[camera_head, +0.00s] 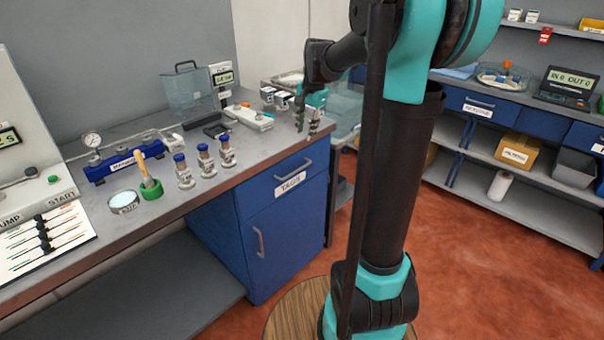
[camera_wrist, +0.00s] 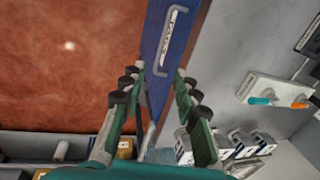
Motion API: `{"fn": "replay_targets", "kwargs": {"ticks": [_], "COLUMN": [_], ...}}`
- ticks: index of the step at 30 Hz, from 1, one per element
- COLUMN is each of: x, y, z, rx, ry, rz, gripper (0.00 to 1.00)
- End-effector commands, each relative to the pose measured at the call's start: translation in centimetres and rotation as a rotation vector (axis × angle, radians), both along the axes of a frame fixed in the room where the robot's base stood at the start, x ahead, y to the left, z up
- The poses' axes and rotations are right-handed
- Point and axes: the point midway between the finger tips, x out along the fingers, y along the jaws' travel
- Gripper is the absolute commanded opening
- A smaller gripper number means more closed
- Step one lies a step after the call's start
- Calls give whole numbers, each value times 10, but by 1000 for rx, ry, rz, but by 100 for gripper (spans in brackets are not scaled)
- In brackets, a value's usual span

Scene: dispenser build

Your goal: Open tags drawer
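The tags drawer (camera_head: 283,183) is the blue top drawer of the cabinet under the left bench. It has a white "TAGS" label and a grey bar handle (camera_head: 294,170), and its front looks flush and closed. My gripper (camera_head: 308,128) is above and beyond the drawer's right end, near the bench corner. In the wrist view my gripper (camera_wrist: 160,80) is open and empty. There the drawer front (camera_wrist: 155,30) and its handle (camera_wrist: 184,9) lie ahead, and the handle's lower end shows between the fingertips; I cannot tell whether they touch.
Red floor (camera_head: 480,260) in front is clear. Shelves stand at right.

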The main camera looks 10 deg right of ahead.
Motion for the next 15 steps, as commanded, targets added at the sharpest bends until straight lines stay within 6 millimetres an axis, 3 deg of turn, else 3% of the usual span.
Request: {"fn": "replay_targets", "kwargs": {"ticks": [3,7,15], "x": [11,14,21], "y": [1,2,7], "z": [6,-2,-48], "rx": [12,13,13], "ry": [15,17,16], "rz": [-40,-48,-45], "gripper": [31,31,31]}}
